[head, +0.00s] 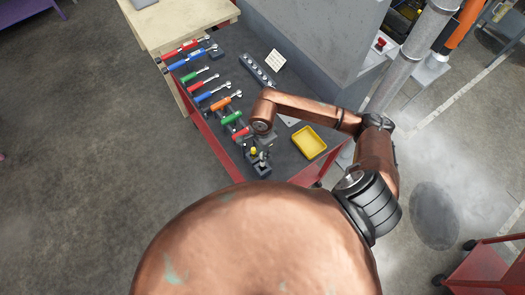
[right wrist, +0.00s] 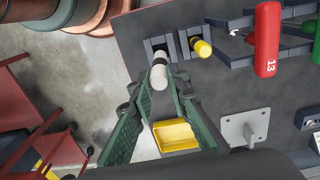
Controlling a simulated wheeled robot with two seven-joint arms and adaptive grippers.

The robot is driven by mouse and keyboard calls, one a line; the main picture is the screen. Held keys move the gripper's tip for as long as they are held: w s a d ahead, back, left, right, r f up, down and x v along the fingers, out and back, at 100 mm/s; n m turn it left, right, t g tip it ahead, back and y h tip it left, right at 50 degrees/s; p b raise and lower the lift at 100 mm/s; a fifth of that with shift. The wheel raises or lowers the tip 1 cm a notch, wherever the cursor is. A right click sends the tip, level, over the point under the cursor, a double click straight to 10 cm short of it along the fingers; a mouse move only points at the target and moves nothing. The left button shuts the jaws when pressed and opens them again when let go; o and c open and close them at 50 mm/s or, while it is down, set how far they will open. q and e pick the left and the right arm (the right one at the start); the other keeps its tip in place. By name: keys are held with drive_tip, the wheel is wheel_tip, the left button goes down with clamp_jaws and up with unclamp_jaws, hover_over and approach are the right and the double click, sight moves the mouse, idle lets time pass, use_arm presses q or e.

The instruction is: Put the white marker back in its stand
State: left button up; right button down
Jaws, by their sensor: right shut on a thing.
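The white marker (right wrist: 160,73) is between the green fingers of my right gripper (right wrist: 157,86), which is shut on it. Its far end is at the left slot of the dark stand (right wrist: 184,45) in the right wrist view. I cannot tell how deep it sits there. The yellow marker (right wrist: 201,48) stands in the right slot, just beside. In the head view my right gripper (head: 264,141) is over the near end of the cart top, partly hidden by its own arm. The yellow marker (head: 253,151) shows there too. My left gripper is not in view.
A yellow tray (head: 308,142) lies right of the stand, and below it in the wrist view (right wrist: 175,134). A rack of colored-handled wrenches (head: 220,103) runs along the cart's left side. A red-handled tool (right wrist: 267,40) is close right of the stand. A metal bracket (right wrist: 245,128) lies nearby.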

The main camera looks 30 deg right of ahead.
drive_tip(key=shift+f+b, duration=0.75)
drive_tip(key=shift+f, duration=1.1)
wheel_tip(320, 180, down, 2)
drive_tip(key=shift+f+b, duration=0.15)
drive_tip(key=shift+b, duration=1.05)
drive_tip(key=shift+f+b, duration=0.35)
drive_tip(key=shift+b, duration=0.05)
drive_tip(key=shift+f+b, duration=0.25)
drive_tip(key=shift+b, duration=0.1)
drive_tip(key=c, duration=1.8)
unclamp_jaws()
drive_tip(key=shift+o, duration=0.2)
